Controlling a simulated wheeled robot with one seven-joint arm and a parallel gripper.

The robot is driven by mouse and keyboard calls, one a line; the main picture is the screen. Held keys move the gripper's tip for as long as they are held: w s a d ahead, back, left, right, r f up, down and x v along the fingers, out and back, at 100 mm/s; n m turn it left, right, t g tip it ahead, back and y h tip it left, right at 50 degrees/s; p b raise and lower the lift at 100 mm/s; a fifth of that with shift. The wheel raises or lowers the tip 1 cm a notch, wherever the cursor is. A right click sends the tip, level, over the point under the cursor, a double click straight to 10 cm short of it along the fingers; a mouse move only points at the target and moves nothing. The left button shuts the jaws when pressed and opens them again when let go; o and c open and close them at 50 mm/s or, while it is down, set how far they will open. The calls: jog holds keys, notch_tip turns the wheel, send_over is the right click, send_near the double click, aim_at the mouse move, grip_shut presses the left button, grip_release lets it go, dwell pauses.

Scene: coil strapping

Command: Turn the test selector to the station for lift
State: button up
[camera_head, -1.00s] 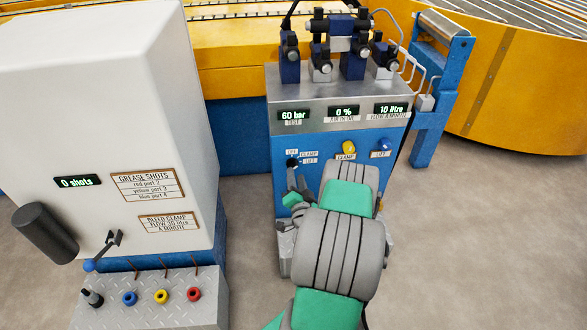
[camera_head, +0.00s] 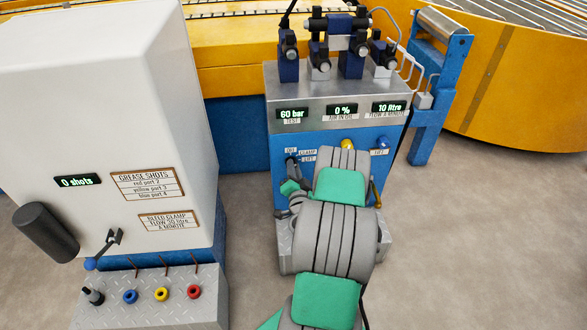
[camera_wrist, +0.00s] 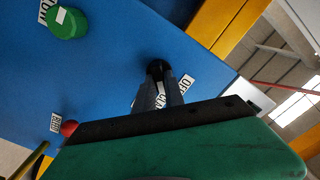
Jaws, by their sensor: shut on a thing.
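The test selector is a small black knob on the blue front of the test stand (camera_head: 285,138), at its left, beside labels for OFF, CLAMP and LIFT. In the wrist view the black selector (camera_wrist: 155,67) sits at the tips of my gripper (camera_wrist: 157,88), which is shut on it. The labels OFF and part of CLAMP show beside the fingers; the LIFT label is hidden there. In the head view my gripper (camera_head: 291,165) reaches the selector from below. I cannot tell which station the selector points at.
The stand's displays (camera_head: 341,110) read 60 bar, 0 % and 10 litre. A white grease cabinet (camera_head: 95,120) stands left; a blue roller frame (camera_head: 440,90) stands right.

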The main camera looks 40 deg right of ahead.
grip_shut()
jog(key=shift+f+m, duration=0.15)
jog(key=shift+m, duration=2.1)
jog(key=shift+f+m, duration=0.1)
jog(key=shift+m, duration=2.15)
jog(key=shift+s, duration=0.1)
jog(key=o, duration=0.7)
grip_release()
jog(key=b+v, duration=0.1)
jog(key=v, duration=0.6)
jog(key=shift+s+a+b, duration=0.2)
jog(key=shift+s+b, duration=0.1)
jog(key=shift+b, duration=0.05)
